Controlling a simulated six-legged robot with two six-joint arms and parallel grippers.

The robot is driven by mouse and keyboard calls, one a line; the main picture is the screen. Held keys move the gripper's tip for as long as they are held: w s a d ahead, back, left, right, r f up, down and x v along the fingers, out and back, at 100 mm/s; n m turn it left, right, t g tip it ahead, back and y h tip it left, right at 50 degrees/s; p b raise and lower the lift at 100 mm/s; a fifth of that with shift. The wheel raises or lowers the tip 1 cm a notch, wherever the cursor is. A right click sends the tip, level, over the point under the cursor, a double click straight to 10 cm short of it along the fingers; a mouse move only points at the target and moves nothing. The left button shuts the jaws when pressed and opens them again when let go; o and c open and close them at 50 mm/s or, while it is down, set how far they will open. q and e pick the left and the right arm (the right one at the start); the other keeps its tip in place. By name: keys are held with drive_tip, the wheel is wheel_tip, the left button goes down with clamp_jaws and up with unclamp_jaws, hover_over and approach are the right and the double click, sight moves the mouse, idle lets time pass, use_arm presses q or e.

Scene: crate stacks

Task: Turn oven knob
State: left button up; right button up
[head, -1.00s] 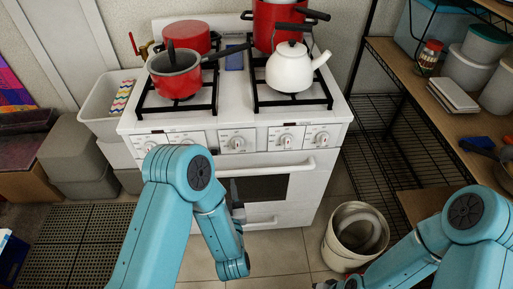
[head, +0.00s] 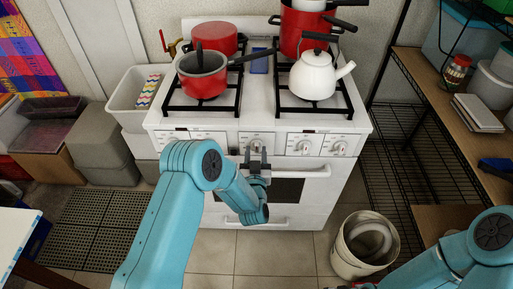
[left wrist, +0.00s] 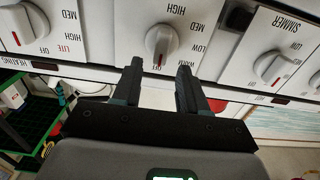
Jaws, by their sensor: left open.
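The white oven (head: 290,165) stands ahead with a row of white knobs along its front panel. The middle knob (head: 257,142) is right above my left gripper (head: 256,157) in the head view. In the left wrist view this knob (left wrist: 161,40) is white with a red mark and sits just beyond the fingertips, roughly between them. My left gripper (left wrist: 158,75) is open and empty, and I see no contact with the knob. Other knobs show on both sides, one (left wrist: 22,25) at left and one (left wrist: 274,68) at right. My right gripper is out of view; only my right arm shows.
A red saucepan (head: 203,75), a red pot (head: 209,38) and a white kettle (head: 313,76) stand on the hob. The oven handle (head: 300,171) runs below the knobs. A bin (head: 344,258) stands on the floor at right, beside shelves (head: 410,82).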

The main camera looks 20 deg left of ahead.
use_arm(q)
drive_tip(key=shift+x, duration=0.9)
clamp_jaws()
drive_tip(key=shift+f, duration=0.1)
